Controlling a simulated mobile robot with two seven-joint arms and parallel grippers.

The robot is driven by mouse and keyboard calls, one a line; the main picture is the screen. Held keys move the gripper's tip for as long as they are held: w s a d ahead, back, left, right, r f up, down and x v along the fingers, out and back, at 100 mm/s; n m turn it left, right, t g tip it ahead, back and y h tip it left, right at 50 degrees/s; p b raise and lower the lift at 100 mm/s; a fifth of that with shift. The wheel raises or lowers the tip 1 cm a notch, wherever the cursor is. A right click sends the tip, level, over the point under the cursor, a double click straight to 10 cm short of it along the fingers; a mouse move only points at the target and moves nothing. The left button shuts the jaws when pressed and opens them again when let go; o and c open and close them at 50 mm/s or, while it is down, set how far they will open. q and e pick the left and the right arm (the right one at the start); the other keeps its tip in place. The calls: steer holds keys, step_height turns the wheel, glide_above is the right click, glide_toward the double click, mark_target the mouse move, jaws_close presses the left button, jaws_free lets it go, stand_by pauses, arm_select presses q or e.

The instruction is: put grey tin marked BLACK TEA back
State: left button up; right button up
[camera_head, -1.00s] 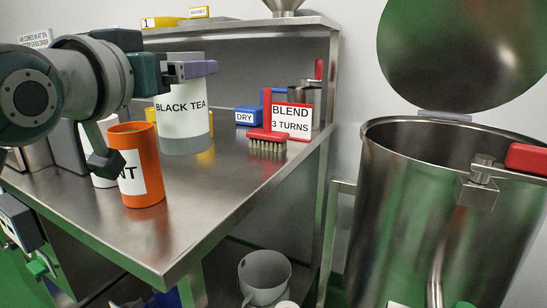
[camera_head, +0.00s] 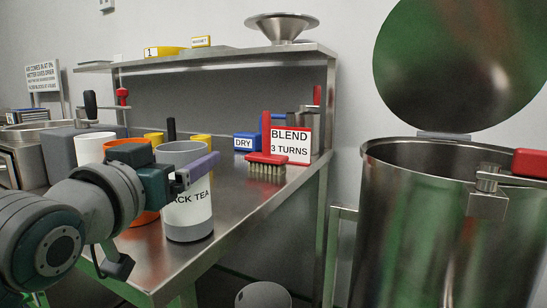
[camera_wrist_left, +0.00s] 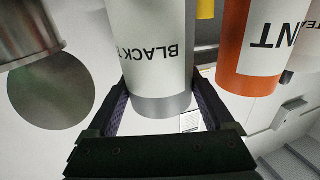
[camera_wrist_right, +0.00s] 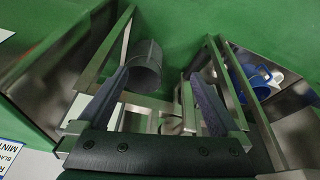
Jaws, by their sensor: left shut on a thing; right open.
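The grey tin marked BLACK TEA (camera_head: 187,212) is upright, with a white label band and grey base, over the front part of the steel table. My left gripper (camera_head: 197,172) is shut on it near its upper part. In the left wrist view the tin (camera_wrist_left: 150,60) sits between my left fingers (camera_wrist_left: 160,108). I cannot tell whether its base touches the table. The orange tin (camera_head: 147,217) stands just left of it, partly hidden by my arm. My right gripper (camera_wrist_right: 158,85) is open, low down, with nothing held; it is outside the head view.
A white tin (camera_head: 92,148) stands behind the orange one. A red brush (camera_head: 267,158), a BLEND sign (camera_head: 291,140) and a blue DRY block (camera_head: 243,142) stand farther back on the table (camera_head: 232,200). A steel drum (camera_head: 420,220) is at right. A grey bucket (camera_head: 263,296) is below.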

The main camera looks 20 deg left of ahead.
arm_select(q)
steer(key=o, duration=0.9)
steer(key=shift+f, duration=0.15)
steer(key=shift+o, duration=1.2)
steer(key=shift+r, duration=0.25)
steer(key=s+d+p, duration=0.1)
steer(key=s+d, duration=0.1)
steer(key=s, duration=0.9)
steer(key=shift+s, duration=0.4)
steer(key=shift+d, duration=0.1)
